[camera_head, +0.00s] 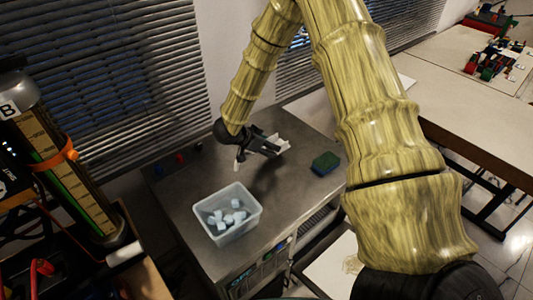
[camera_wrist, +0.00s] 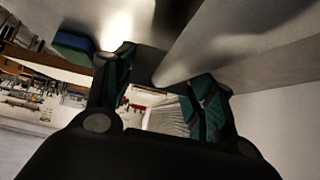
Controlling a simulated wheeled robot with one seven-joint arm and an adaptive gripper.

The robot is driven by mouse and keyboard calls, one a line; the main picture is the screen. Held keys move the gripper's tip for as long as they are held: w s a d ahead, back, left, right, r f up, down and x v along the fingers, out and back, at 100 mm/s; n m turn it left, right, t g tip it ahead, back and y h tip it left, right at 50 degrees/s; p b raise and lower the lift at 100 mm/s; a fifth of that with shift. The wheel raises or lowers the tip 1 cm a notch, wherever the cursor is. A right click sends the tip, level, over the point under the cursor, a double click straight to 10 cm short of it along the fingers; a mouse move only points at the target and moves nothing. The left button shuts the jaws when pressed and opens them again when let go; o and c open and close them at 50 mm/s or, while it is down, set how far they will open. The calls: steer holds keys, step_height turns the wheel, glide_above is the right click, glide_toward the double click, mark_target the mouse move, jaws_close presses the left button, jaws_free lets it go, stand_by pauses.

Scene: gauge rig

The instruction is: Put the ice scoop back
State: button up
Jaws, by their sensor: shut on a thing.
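My gripper (camera_head: 270,146) is above the metal counter, behind and to the right of the clear bin (camera_head: 228,238) that holds pale ice cubes (camera_head: 230,215). In the wrist view my gripper (camera_wrist: 165,70) has its dark, teal-padded fingers spaced apart around a pale thing, which I take to be the ice scoop (camera_head: 282,145). A smooth pale surface (camera_wrist: 235,42) runs from between the fingertips to the upper right there. I cannot tell whether it is part of the scoop. The scoop's full shape and tilt are unclear.
A green and blue sponge (camera_head: 326,163) lies on the counter (camera_head: 290,185) to the right of the bin. Small red and blue knobs (camera_head: 180,158) are near the back left edge. A gauge column (camera_head: 65,165) stands at the left. Window blinds rise behind the counter.

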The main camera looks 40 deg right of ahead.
steer(key=shift+s+f, duration=0.1)
steer(key=shift+s, duration=0.1)
steer(key=shift+s+f, duration=0.1)
steer(key=shift+f, duration=0.25)
steer(key=shift+w+f+p, duration=0.25)
steer(key=shift+f+p, duration=0.3)
steer(key=shift+f, duration=0.5)
steer(key=shift+s+f, duration=0.1)
steer(key=shift+f, duration=0.35)
steer(key=shift+f, duration=0.1)
steer(key=o, duration=1.1)
